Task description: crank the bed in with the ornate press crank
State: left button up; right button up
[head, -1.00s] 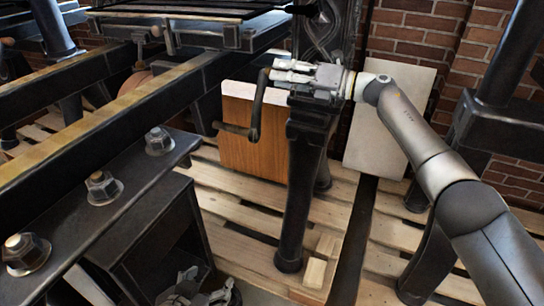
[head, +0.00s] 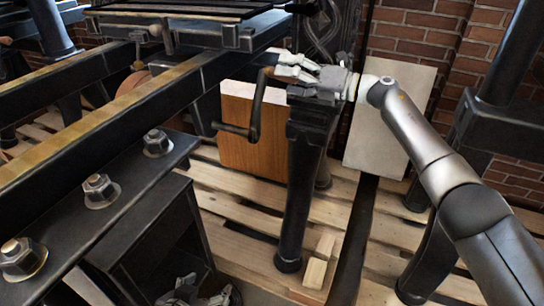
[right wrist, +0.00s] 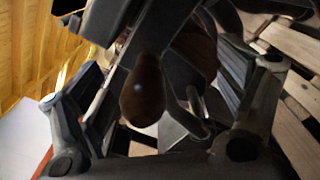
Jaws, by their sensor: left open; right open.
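The press crank (head: 257,108) is a dark curved arm on the ornate black press frame (head: 322,35). The press bed (head: 190,32) is a dark flat part on rails at the upper left. My left gripper (head: 190,292) is open at the bottom edge, low and away from the crank.
A black press leg (head: 300,190) stands below the right gripper. A wooden board (head: 238,150) leans behind the crank, and a pale panel (head: 390,120) leans on the brick wall. Dark rails with large bolts (head: 158,142) fill the left. Wooden pallets (head: 240,215) cover the floor.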

jog(key=shift+p+v, duration=0.3)
jog(key=shift+v, duration=0.65)
pick_arm(q)
jog(key=s+a+f+g, duration=0.1)
jog(key=s+g, duration=0.1)
jog(key=s, duration=0.2)
jog(key=s+a+f+g+y+p, duration=0.1)
jog(key=s+a+f+g, duration=0.1)
jog(key=s, duration=0.3)
jog(key=shift+s+f+g, duration=0.15)
jog(key=shift+f+g, duration=0.15)
jog(key=shift+g, duration=0.2)
pick_arm(e)
jog(key=shift+v, duration=2.7)
